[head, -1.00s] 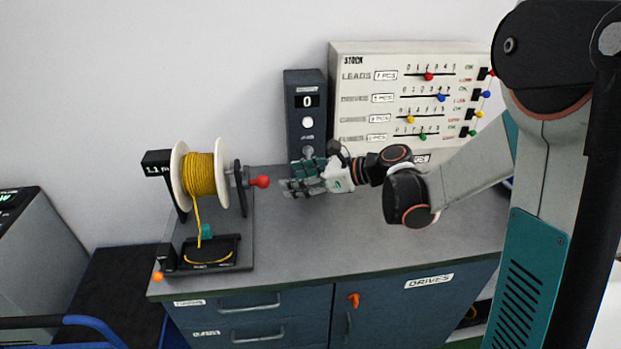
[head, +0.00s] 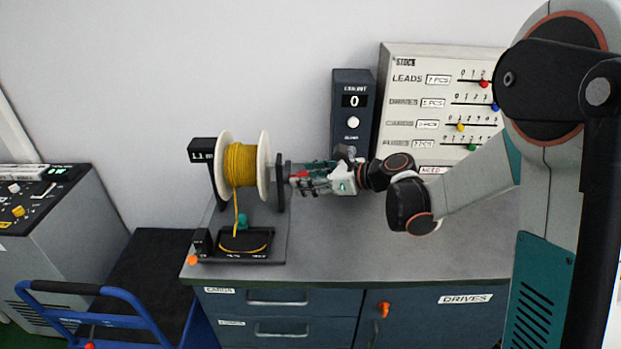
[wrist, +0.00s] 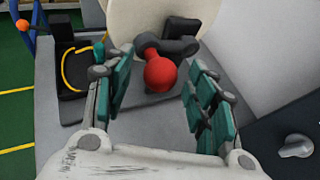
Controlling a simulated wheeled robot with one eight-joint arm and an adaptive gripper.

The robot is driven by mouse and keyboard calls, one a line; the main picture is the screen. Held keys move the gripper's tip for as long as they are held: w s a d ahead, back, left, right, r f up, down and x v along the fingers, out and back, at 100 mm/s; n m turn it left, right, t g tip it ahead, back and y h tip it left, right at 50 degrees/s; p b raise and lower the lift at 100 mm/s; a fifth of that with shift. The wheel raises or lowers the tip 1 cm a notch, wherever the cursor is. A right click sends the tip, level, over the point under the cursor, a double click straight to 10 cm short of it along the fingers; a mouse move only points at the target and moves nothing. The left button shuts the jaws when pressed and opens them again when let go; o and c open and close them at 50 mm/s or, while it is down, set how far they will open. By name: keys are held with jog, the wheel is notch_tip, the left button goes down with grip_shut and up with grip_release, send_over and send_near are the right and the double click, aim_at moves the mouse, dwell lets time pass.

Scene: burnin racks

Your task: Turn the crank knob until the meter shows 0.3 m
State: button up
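The red crank knob (wrist: 160,74) sits on a grey crank arm (wrist: 170,47) in the wrist view. It shows between the fingers of my gripper (wrist: 160,92), with a gap on both sides. In the head view, my gripper (head: 303,181) is at the spool's right side, and the red knob (head: 300,175) is partly hidden by the fingers. The spool (head: 265,163) has white flanges and carries yellow cord (head: 240,165). The meter display (head: 202,156) at the upper left of the stand is small and seems to read 1.1 m.
A dark box with a 0 display (head: 353,101) stands behind my gripper. A white stock panel (head: 430,55) stands to its right. A black tray (head: 233,254) holds a cord loop below the spool. A blue trolley (head: 130,328) stands left of the bench. The bench top (head: 370,250) is clear in front.

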jog(key=c, duration=0.9)
jog(key=shift+f, duration=0.1)
notch_tip(320, 180, down, 2)
jog(key=shift+w+f+b, duration=0.15)
jog(key=shift+f+b, duration=0.1)
jog(key=shift+b, duration=0.9)
jog(key=shift+w+f+b, duration=0.35)
jog(key=shift+f+b, duration=0.15)
jog(key=shift+f, duration=0.1)
jog(key=shift+w+f+b, duration=0.35)
jog(key=shift+f+b, duration=0.1)
jog(key=shift+f, duration=0.1)
jog(key=shift+w, duration=0.1)
